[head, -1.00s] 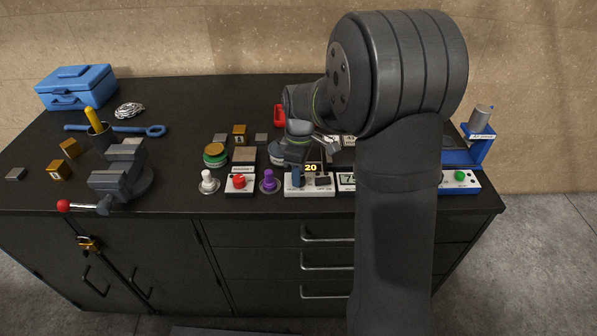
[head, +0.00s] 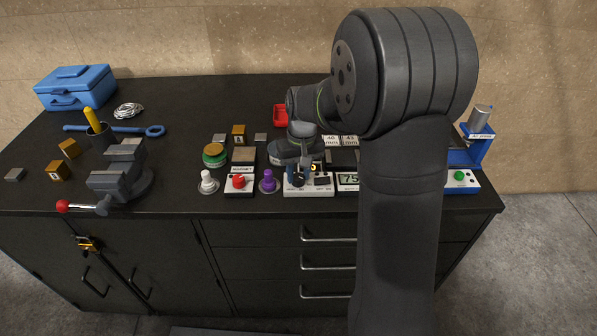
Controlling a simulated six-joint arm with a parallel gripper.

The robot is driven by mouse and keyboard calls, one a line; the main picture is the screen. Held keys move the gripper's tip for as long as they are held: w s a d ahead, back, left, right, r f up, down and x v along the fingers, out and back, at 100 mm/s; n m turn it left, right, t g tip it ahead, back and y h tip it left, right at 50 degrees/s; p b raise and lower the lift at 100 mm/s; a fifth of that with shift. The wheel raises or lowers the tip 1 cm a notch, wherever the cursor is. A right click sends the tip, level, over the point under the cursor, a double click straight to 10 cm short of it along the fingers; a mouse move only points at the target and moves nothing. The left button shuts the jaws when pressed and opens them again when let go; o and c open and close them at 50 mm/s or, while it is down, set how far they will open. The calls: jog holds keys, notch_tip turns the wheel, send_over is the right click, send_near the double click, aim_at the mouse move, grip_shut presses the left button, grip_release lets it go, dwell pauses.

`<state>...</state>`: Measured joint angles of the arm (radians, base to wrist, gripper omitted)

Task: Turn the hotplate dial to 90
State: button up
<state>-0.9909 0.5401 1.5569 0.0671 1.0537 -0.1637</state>
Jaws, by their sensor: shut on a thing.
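The hotplate's white control box (head: 295,192) stands at the front of the bench, right of centre, with a dark dial (head: 298,180) on its front left. My gripper (head: 300,170) points down onto the dial and is shut on it, and the jaws partly hide it. The small yellow-digit display (head: 315,168) beside the dial is mostly covered by my gripper, so its full number cannot be read. A dark switch (head: 322,180) sits right of the dial. The hotplate's top behind is mostly hidden by my wrist.
A purple knob (head: 269,181), a box with a red button (head: 239,182) and a white knob (head: 208,181) stand close on the left. A readout showing 75 (head: 348,179) is close on the right, partly behind my arm.

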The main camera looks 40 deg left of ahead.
aim_at(303, 177)
jog(key=m, duration=0.6)
jog(key=shift+r, duration=0.1)
jog(key=shift+m, duration=0.4)
jog(key=o, duration=1)
jog(key=shift+y, duration=0.3)
jog(key=r, duration=1.1)
jog(key=d+r, duration=0.1)
jog(key=r, duration=0.5)
jog(key=shift+w+r, duration=0.15)
jog(key=shift+w, duration=0.1)
jog(key=f, duration=1.1)
jog(key=a+f, duration=0.1)
jog(key=f, duration=0.5)
jog(key=shift+s+f, duration=0.25)
jog(key=shift+s, duration=0.05)
